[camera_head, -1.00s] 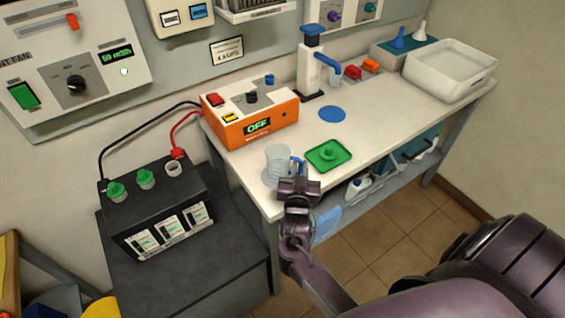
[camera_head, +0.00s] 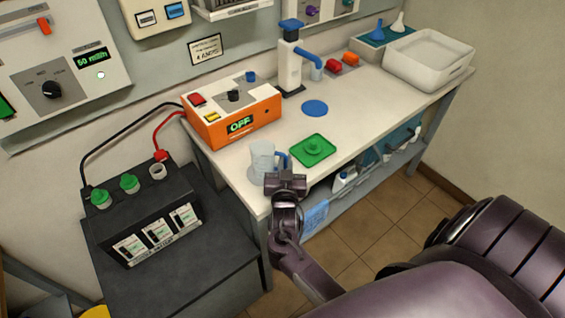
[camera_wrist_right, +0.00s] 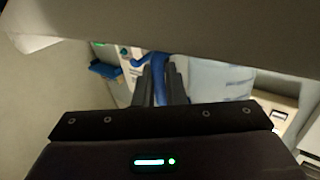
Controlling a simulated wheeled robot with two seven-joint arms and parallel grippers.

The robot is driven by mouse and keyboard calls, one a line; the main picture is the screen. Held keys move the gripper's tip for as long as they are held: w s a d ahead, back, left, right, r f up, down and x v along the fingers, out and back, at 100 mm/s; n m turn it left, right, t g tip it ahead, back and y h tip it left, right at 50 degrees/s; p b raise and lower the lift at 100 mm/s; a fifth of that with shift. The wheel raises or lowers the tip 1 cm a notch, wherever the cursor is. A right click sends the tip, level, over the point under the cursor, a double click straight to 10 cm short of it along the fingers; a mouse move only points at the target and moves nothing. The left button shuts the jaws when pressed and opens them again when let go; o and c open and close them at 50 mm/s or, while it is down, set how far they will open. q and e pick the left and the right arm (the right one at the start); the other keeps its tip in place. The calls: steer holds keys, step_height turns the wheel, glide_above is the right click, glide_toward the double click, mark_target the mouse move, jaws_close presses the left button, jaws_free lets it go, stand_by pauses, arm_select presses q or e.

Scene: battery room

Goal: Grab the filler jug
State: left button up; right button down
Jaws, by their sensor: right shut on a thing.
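The filler jug (camera_head: 262,158) is a clear container with a blue handle (camera_head: 283,161). It stands upright at the front left of the white bench, and I cannot tell whether it touches the top. My right gripper (camera_head: 286,176) is at the handle side of the jug and hides part of it. In the right wrist view the fingers (camera_wrist_right: 160,88) are closed on the blue handle, with the pale jug body (camera_wrist_right: 215,80) to the right. My left gripper is not in view.
A green tray (camera_head: 313,150) with a green cap lies right of the jug. An orange charger (camera_head: 235,115) reading OFF stands behind it. A black battery (camera_head: 140,210) with green caps sits on the dark cabinet at left. A tap-like dispenser (camera_head: 292,65) and white basin (camera_head: 428,60) stand farther back.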

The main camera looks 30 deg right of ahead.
step_height(320, 180, up, 20)
steer(key=b, duration=0.2)
steer(key=shift+f, duration=0.15)
stand_by(0.8)
